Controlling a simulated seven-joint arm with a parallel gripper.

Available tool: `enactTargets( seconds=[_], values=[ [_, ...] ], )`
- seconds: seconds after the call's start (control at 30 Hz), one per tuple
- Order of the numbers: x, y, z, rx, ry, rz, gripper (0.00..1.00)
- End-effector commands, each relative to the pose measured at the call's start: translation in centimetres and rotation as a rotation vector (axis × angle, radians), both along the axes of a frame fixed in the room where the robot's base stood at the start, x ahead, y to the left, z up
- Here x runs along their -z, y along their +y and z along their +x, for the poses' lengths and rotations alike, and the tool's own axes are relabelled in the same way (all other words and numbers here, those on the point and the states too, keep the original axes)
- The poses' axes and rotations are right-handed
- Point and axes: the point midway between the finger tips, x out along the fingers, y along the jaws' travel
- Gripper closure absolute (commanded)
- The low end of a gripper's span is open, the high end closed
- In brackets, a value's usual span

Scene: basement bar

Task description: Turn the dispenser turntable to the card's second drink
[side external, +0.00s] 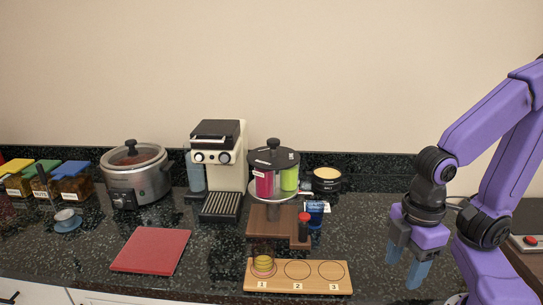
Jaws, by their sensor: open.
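The dispenser (274,157) has a black knobbed lid and stands at the back middle of the counter. A magenta section (265,184) and a lime-green section (289,179) of its turntable face the front, magenta on the left. Below it is a brown wooden base (262,219). A wooden board (320,285) with spots marked 1, 2 and 3 lies in front. A clear glass (263,262) with coloured bands stands on spot 1. My gripper (405,262) is open, empty and pointing down, right of the board and apart from the dispenser. I cannot make out a drinks card.
A blue item (316,209) and a red-capped item (304,225) stand close to the dispenser's right front. A salt tub (327,180) is behind. A coffee machine (218,158), slow cooker (137,175) and red mat (151,250) lie left. Counter between board and gripper is clear.

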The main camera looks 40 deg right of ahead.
Motion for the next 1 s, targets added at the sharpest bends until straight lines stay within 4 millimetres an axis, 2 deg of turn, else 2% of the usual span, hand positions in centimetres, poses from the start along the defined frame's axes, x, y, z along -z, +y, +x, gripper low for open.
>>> enactTargets(
  seconds=[0.03,0.13,0.17,0.27,0.67,1.0],
  values=[
    [0.0,0.0,0.1,-0.002,0.000,-0.006,0.62],
    [0.2,0.1,1.0,-0.021,-0.007,-0.045,0.94],
    [0.3,0.1,1.5,-0.031,-0.010,-0.066,1.00],
    [0.7,0.1,3.7,-0.078,-0.023,-0.169,1.00],
    [1.2,1.3,14.4,-0.321,-0.055,-0.696,1.00],
    [0.8,4.2,22.1,-0.514,-0.039,-1.136,1.00]
  ],
)
